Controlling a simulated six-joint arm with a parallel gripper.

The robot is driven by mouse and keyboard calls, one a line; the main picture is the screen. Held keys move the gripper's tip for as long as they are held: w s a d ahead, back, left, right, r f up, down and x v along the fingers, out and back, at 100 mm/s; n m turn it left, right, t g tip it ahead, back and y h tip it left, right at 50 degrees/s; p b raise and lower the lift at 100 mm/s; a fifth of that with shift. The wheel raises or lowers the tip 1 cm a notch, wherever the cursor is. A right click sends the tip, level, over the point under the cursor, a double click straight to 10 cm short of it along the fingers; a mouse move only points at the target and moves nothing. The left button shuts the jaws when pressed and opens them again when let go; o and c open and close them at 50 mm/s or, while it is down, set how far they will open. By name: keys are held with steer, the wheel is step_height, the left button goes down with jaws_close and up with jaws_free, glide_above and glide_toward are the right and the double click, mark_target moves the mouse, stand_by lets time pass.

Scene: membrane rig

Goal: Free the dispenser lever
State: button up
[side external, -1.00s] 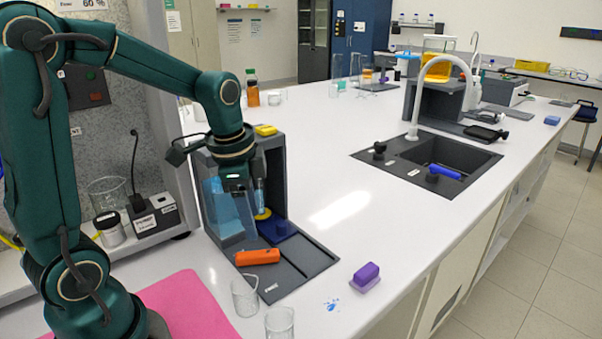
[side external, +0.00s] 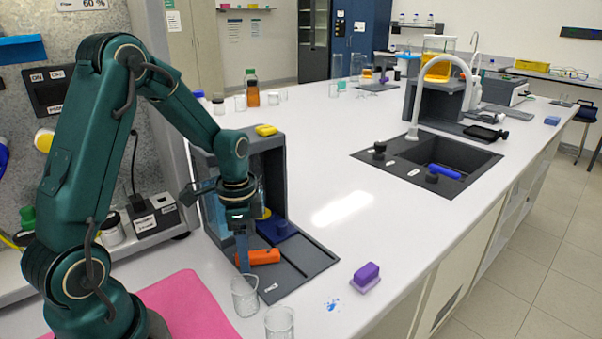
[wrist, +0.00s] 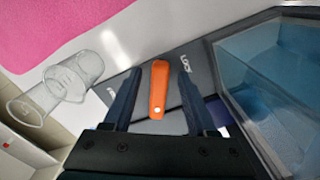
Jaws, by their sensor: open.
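The dispenser is a grey open-fronted housing (side external: 272,175) with a clear bluish panel (wrist: 285,75) and a flat grey base plate (side external: 302,262). Its orange lever (side external: 264,257) lies across that plate. In the wrist view the lever (wrist: 159,90) points away from my gripper, and lettering like "LOCK" is on the plate at its right. My gripper (side external: 243,258) is open and points down over the lever's left end. In the wrist view its fingers (wrist: 160,76) show on either side of the lever with gaps. I cannot tell how far they reach down beside it.
Two clear glass beakers (side external: 244,297) (side external: 279,323) stand close by the plate's front left corner. A purple block (side external: 367,274) sits at the right near the bench edge. A pink mat (side external: 190,305) lies beside my base. The bench toward the sink (side external: 430,160) is clear.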

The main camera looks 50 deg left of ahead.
mark_target(259, 277)
jaws_close()
steer(key=shift+d+n, duration=0.1)
steer(key=shift+n, duration=0.2)
steer(key=n, duration=0.1)
steer(key=d+n, duration=0.1)
steer(key=n, duration=0.1)
steer(key=d+n, duration=0.1)
steer(key=n, duration=0.1)
steer(key=shift+s, duration=0.3)
steer(key=n, duration=0.1)
steer(key=d+n, duration=0.1)
steer(key=n, duration=0.1)
steer(key=shift+w+d+n, duration=0.1)
steer(key=shift+d+n, duration=0.1)
steer(key=shift+n, duration=0.1)
steer(key=shift+w+d+n, duration=0.15)
steer(key=shift+d+n, duration=0.1)
steer(key=shift+n, duration=0.45)
steer(key=shift+w+d+n, duration=0.1)
steer(key=shift+d+n, duration=0.1)
steer(key=shift+n, duration=0.5)
jaws_free()
